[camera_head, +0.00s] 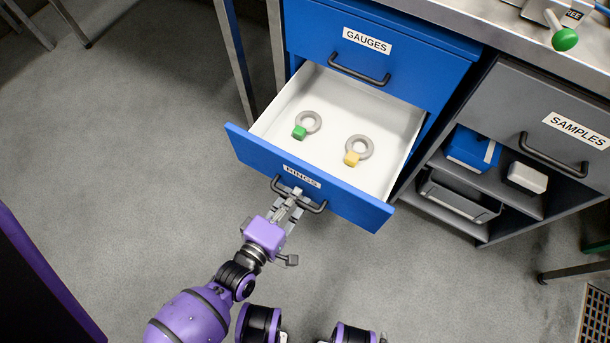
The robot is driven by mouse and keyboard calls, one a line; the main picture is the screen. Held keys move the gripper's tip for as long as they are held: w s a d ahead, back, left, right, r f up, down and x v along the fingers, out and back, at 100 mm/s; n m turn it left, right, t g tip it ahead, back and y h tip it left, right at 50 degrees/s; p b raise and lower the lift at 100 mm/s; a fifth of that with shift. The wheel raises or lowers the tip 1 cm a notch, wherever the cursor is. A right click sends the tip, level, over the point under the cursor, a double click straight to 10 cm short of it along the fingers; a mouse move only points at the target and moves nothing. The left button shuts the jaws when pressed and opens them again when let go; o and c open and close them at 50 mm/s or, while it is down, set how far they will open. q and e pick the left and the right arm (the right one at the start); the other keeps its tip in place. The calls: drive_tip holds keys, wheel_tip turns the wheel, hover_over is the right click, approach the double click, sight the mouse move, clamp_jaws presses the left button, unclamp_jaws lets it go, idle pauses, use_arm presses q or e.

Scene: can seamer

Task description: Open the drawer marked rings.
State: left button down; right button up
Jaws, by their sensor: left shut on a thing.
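The blue drawer marked RINGS (345,202) is pulled well out below the drawer marked GAUGES. Its white inside shows two grey rings, one with a green block (309,121) and one with a yellow block (360,146). My left gripper (288,200) is at the drawer's front, shut on the dark bar handle (318,209), near the middle of its length. The gripper partly covers the handle and the lower edge of the RINGS label (301,176). My right gripper does not show.
The GAUGES drawer (420,72) is shut above. To the right a grey cabinet marked SAMPLES (505,110) has open shelves with a blue box (470,148) and a white-topped box (527,177). A metal worktop (450,18) runs above. The grey floor at left is clear.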

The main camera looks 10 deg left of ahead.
use_arm(q)
drive_tip(key=shift+f+v, duration=0.15)
drive_tip(key=shift+v, duration=0.65)
drive_tip(key=shift+f+v, duration=0.2)
drive_tip(key=shift+v, duration=0.6)
drive_tip(key=shift+s, duration=0.1)
drive_tip(key=c, duration=1.8)
unclamp_jaws()
drive_tip(key=v, duration=0.7)
drive_tip(key=shift+s, duration=0.25)
drive_tip(key=shift+a, duration=0.1)
